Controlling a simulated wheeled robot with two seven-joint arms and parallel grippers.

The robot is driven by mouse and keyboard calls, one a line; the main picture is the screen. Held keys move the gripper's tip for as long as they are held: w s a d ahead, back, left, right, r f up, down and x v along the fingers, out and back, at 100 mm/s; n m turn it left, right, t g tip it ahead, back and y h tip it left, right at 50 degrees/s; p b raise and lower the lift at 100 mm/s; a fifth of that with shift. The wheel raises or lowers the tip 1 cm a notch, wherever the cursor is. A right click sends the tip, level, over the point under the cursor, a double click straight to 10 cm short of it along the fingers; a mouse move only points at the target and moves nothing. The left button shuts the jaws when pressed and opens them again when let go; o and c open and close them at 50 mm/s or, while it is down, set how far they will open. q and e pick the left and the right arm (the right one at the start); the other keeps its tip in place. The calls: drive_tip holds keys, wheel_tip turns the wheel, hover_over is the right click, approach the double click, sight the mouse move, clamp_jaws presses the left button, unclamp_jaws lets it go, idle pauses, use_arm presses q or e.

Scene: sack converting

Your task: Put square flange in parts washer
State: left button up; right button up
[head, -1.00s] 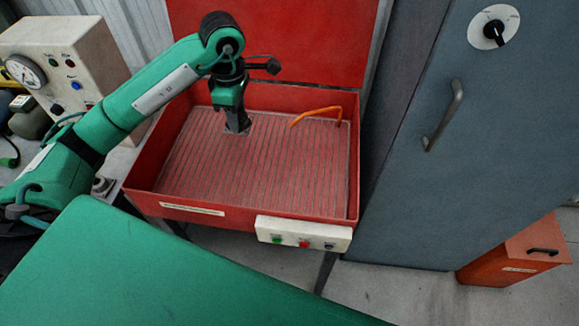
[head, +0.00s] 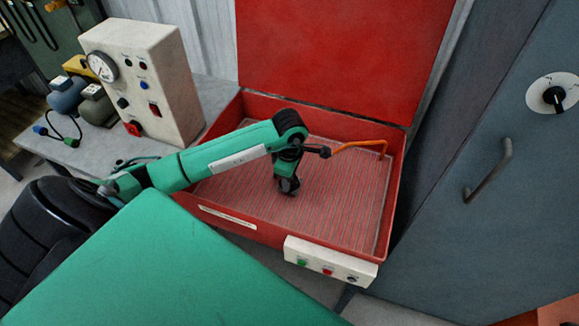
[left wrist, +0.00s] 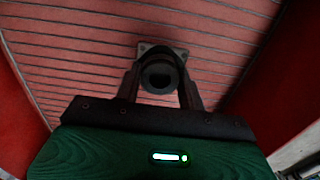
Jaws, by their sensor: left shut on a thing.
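The parts washer is a red open tub (head: 392,215) with a ribbed floor and a raised red lid. My left gripper (head: 287,190) reaches down inside the tub, over the middle of the ribbed floor. In the left wrist view my left gripper (left wrist: 161,95) is shut on the square flange (left wrist: 148,48), a grey square plate with a round dark hub. The ribbed floor lies beyond the flange; whether the flange touches it I cannot tell. In the head view the flange is mostly hidden by the gripper. My right gripper is out of view.
An orange spout (head: 362,144) curves over the washer's back right. A white button box (head: 330,262) is on its front. A beige gauge panel (head: 140,72) stands on the grey bench at left, and a grey cabinet (head: 470,235) stands at right.

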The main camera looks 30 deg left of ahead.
use_arm(q)
wheel_tip(320, 180, down, 4)
drive_tip(key=shift+r+p, duration=0.2)
drive_tip(key=shift+p, duration=0.1)
drive_tip(key=shift+f, duration=0.1)
drive_tip(key=shift+f, duration=0.15)
drive_tip(key=o, duration=1.2)
drive_tip(key=shift+c, duration=0.2)
